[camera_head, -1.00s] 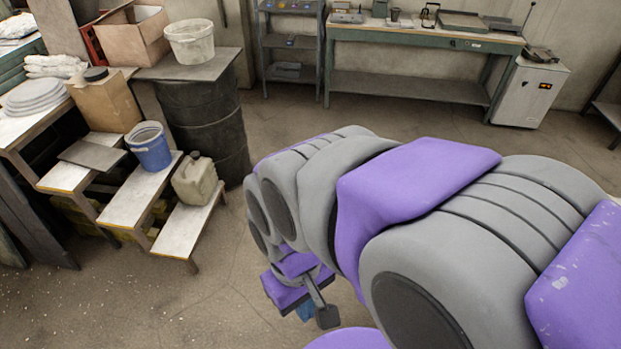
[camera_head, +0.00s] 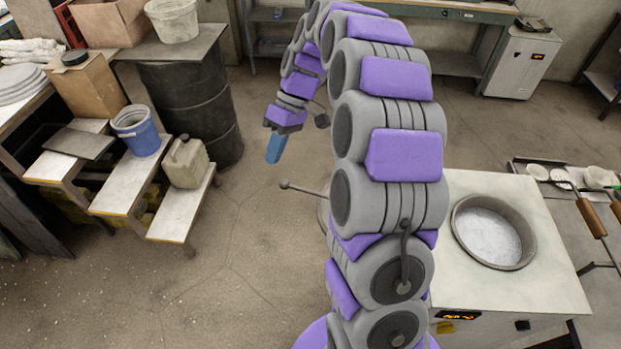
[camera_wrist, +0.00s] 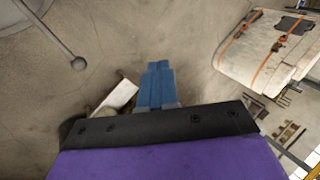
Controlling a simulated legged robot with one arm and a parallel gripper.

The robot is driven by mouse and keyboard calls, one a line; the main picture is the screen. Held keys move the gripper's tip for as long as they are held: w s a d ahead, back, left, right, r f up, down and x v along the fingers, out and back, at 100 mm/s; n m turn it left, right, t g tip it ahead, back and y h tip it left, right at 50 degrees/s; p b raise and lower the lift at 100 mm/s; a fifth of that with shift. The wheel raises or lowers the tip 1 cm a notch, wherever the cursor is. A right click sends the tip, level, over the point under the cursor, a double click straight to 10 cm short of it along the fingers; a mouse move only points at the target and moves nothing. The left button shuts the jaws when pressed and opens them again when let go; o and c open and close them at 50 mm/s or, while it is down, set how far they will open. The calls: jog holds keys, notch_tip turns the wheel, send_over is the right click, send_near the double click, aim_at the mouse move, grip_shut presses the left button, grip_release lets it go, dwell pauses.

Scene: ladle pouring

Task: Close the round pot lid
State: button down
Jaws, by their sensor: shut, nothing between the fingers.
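A round pot opening (camera_head: 493,233) with a grey rim sits in the top of a pale furnace (camera_head: 540,265), right of my arm. It is uncovered and looks pale inside. A thin rod handle with a ball end (camera_head: 300,187) sticks out left from behind my arm; the lid it seems to belong to is mostly hidden there. My gripper (camera_head: 273,152) points down in the air, beyond the ball end, with blue fingers (camera_wrist: 158,85) shut and empty.
Stepped shelves (camera_head: 125,190) with a blue bucket (camera_head: 140,132) and a canister (camera_head: 186,163) stand at left, before a dark drum (camera_head: 185,95). A side table with tools (camera_head: 590,215) is right of the furnace. The floor between shelves and arm is clear.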

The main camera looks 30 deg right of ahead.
jog(key=w+d+f+n+t+y, duration=0.15)
jog(key=w+d+f, duration=0.35)
jog(key=d+f, duration=0.5)
jog(key=w+d+f+n+y, duration=0.15)
jog(key=w+d+f, duration=0.25)
jog(key=d+f, duration=0.5)
jog(key=s+a+f+h+b, duration=0.1)
jog(key=s+a+f, duration=0.1)
jog(key=a+f, duration=0.3)
jog(key=shift+s+a+n, duration=0.3)
jog(key=shift+s+a, duration=0.1)
jog(key=shift+a, duration=0.55)
jog(key=shift+s, duration=0.1)
